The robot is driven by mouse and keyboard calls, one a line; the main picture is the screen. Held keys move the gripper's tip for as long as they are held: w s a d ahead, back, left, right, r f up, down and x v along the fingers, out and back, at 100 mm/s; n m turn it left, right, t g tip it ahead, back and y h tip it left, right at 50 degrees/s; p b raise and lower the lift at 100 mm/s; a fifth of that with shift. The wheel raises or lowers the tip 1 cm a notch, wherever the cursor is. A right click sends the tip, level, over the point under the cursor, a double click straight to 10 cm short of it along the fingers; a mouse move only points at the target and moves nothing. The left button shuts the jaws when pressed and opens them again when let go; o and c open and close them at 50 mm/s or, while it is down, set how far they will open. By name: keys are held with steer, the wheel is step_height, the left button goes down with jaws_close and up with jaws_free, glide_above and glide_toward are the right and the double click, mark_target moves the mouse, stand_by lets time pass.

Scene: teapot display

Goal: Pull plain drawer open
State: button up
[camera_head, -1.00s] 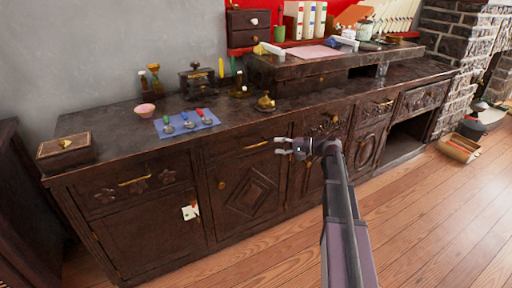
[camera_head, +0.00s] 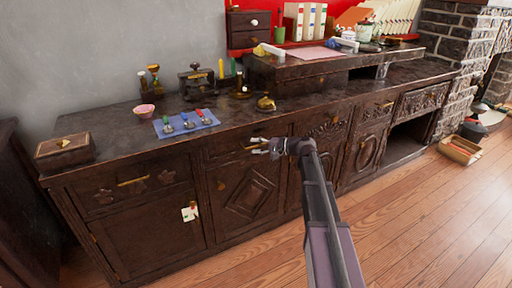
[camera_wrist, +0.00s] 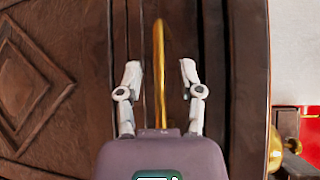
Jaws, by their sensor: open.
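The plain drawer (camera_head: 226,151) is a dark wooden front under the counter top, between a carved drawer on the left and another on the right. Its brass bar handle is mostly hidden by my gripper (camera_head: 262,146) in the head view. In the wrist view, the brass handle (camera_wrist: 159,60) runs upright between the two fingers of my gripper (camera_wrist: 160,74), with a gap on each side. My gripper is open at the handle, and neither finger visibly touches it. The drawer looks closed, its front level with the cabinet.
A carved door (camera_head: 246,195) lies below the drawer. On the counter above are a blue mat (camera_head: 186,123) with several coloured-handled tools, a pink bowl (camera_head: 144,110) and a small brass object (camera_head: 266,103). The wooden floor (camera_head: 420,220) in front is clear.

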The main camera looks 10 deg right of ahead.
jaws_close()
steer(key=shift+s, duration=0.1)
